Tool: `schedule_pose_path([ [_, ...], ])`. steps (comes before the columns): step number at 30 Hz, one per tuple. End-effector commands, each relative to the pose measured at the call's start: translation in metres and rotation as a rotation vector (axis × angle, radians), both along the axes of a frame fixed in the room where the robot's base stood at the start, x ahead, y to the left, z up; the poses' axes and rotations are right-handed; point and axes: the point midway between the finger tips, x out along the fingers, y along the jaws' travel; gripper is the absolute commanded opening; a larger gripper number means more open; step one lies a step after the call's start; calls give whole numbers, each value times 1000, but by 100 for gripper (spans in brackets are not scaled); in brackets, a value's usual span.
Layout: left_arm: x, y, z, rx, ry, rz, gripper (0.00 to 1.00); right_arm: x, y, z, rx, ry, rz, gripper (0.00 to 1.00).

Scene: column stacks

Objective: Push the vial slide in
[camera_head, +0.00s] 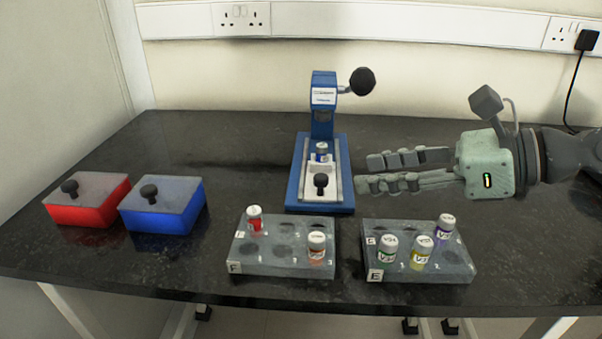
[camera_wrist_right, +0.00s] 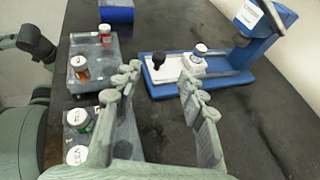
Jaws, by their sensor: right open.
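The blue press-like device (camera_head: 321,90) stands mid-table, with a black ball-ended lever at its upper right. Its pale vial slide (camera_head: 309,183) lies on the blue base and extends toward the front. A white-capped vial with a blue band (camera_head: 321,153) stands on the slide, in front of the upright. The slide's black knob (camera_head: 321,181) is at its front end; it also shows in the right wrist view (camera_wrist_right: 158,60). My right gripper (camera_head: 369,173) is open and empty, just right of the slide, fingers pointing left.
Two grey racks with vials, the left (camera_head: 281,267) and the right (camera_head: 418,277), stand in front of the device. A red box (camera_head: 87,203) and a blue box (camera_head: 163,213) sit at the left. The table behind the boxes is clear.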

Motion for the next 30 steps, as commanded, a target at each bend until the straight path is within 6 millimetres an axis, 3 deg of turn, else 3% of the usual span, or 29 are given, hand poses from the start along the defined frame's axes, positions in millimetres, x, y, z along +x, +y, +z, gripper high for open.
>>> schedule_pose_path([
  [5, 1, 0, -2, -2, 1, 0, 42, 2, 5, -2, 1, 1, 1, 41],
  [18, 7, -1, -22, -12, 11, -4, 42, 24, 59, -25, 0, 0, 1, 41],
  [30, 7, -1, -25, -14, 12, -5, 42, 28, 66, -30, 0, 0, -1, 41],
])
